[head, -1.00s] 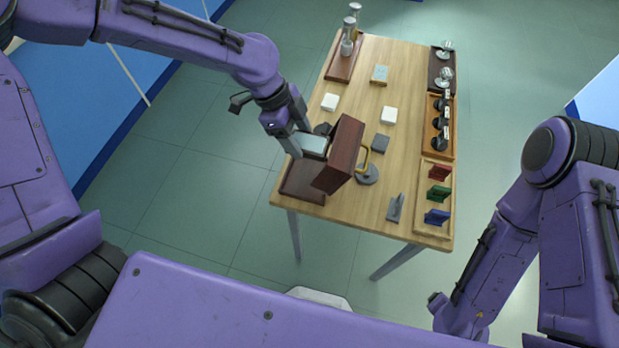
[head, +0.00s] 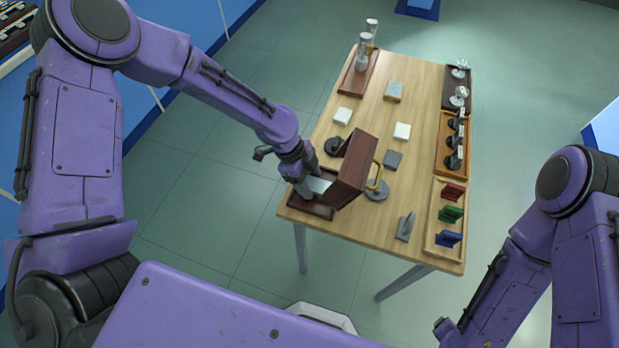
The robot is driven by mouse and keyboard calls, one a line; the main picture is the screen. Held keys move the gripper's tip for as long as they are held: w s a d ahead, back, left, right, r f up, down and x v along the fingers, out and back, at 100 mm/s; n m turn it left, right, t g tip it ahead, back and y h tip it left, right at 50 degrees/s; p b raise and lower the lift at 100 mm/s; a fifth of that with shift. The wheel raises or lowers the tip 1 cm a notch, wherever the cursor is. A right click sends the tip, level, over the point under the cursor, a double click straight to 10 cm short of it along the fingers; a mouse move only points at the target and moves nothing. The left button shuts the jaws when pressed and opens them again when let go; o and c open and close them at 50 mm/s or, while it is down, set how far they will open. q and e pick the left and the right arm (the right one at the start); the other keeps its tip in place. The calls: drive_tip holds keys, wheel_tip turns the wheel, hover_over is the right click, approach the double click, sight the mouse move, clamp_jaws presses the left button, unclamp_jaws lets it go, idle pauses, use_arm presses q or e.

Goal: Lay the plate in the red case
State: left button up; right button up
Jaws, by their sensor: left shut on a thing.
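The red case (head: 351,163) is dark red-brown and stands open at the near left of the wooden table. Its lid stands up on the right, and its low base (head: 311,209) lies flat on the tabletop. My left gripper (head: 309,189) is shut on the pale, glassy plate (head: 320,185). It holds the plate low over the case's base, just left of the raised lid. The gripper and the lid partly hide the plate, and I cannot tell whether it touches the base. My right arm is at the right, but its gripper fingers do not show.
A yellow-handled piece on a round grey base (head: 377,194) stands right behind the lid. A grey stand (head: 405,226) is nearer the front. Trays line the right edge, one with red, green and blue pieces (head: 451,214).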

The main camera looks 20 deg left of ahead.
use_arm(q)
drive_tip(key=shift+f, duration=0.1)
drive_tip(key=o, duration=1.2)
drive_tip(key=shift+c, duration=0.2)
drive_tip(key=shift+r, duration=0.25)
drive_tip(key=b+v, duration=0.1)
drive_tip(key=v, duration=1)
drive_tip(key=shift+a+r, duration=0.25)
drive_tip(key=shift+r, duration=0.1)
